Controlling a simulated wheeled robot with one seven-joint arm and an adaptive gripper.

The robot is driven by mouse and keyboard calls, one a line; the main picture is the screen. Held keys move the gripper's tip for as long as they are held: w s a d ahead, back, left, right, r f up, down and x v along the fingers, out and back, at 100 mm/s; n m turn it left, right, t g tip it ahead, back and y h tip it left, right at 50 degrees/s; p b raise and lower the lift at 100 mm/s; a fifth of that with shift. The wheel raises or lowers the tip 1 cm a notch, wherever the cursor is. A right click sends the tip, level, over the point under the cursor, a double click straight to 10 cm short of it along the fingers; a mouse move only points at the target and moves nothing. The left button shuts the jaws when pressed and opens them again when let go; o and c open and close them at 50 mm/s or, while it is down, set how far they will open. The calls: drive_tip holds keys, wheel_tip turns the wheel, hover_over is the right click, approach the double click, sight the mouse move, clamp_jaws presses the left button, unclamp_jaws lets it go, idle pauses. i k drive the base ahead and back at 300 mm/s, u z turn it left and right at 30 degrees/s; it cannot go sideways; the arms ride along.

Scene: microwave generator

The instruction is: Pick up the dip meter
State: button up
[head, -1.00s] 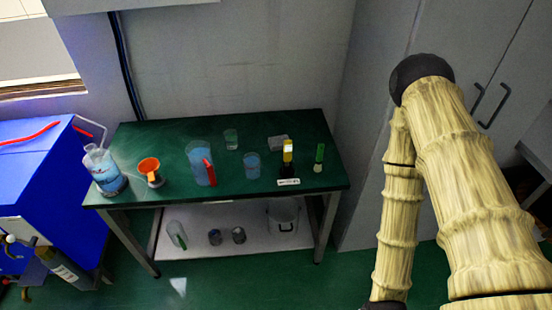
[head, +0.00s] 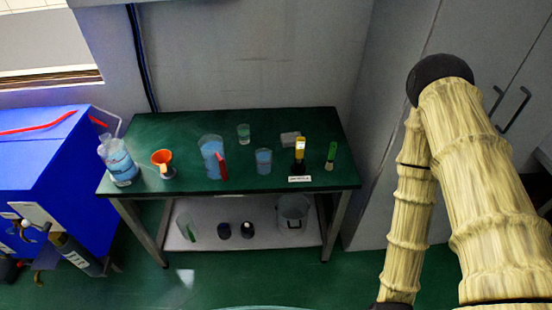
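An upright yellow-and-black device (head: 300,150) stands near the right front of the green table (head: 185,125); it may be the dip meter, but I cannot tell for sure. A small white label (head: 300,179) lies at its foot, too small to read. A slim green-topped item (head: 331,156) stands just right of it. My arm's pale, ringed links fill the right side of the head view, well apart from the table. My gripper is out of view.
On the table, left to right: a blue-liquid bottle (head: 119,160), an orange funnel (head: 162,160), a large beaker (head: 211,158), smaller beakers and a grey box (head: 290,138). A lower shelf holds several vessels. A blue cabinet (head: 45,150) stands left, grey cupboards right. Green floor in front is clear.

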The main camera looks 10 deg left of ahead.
sight(300, 143)
drive_tip(key=u, duration=0.45)
drive_tip(key=k, duration=1.1)
drive_tip(key=u, duration=1.5)
drive_tip(key=i, duration=0.6)
drive_tip(key=z, duration=0.65)
drive_tip(key=i, duration=0.4)
drive_tip(key=z, duration=0.55)
